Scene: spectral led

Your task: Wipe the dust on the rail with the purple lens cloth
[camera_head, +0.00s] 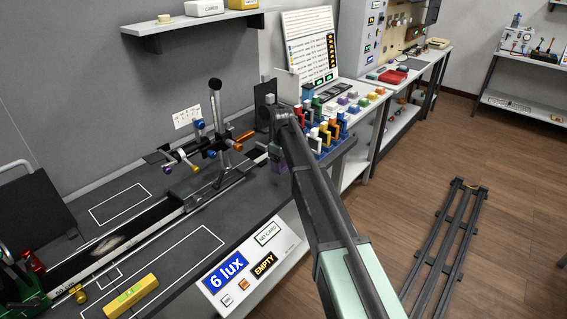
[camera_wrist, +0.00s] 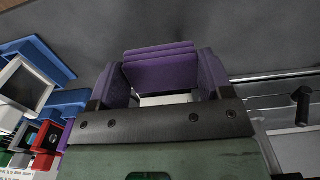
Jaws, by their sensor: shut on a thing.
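The purple lens cloth (camera_wrist: 160,68) is folded in layers in the wrist view. My gripper (camera_wrist: 162,84) is shut on it, with purple also along both sides of the jaws. The dark rail (camera_head: 157,217) runs diagonally along the bench at left. A pale dust smear (camera_head: 113,244) lies on its lower left part, well away from my gripper.
A carriage with posts and coloured knobs (camera_head: 205,182) stands on the rail between the dust and my arm. A rack of coloured holders (camera_head: 322,130) is just right of my gripper. A yellow block (camera_head: 131,297) and a display panel (camera_head: 250,268) are at the front.

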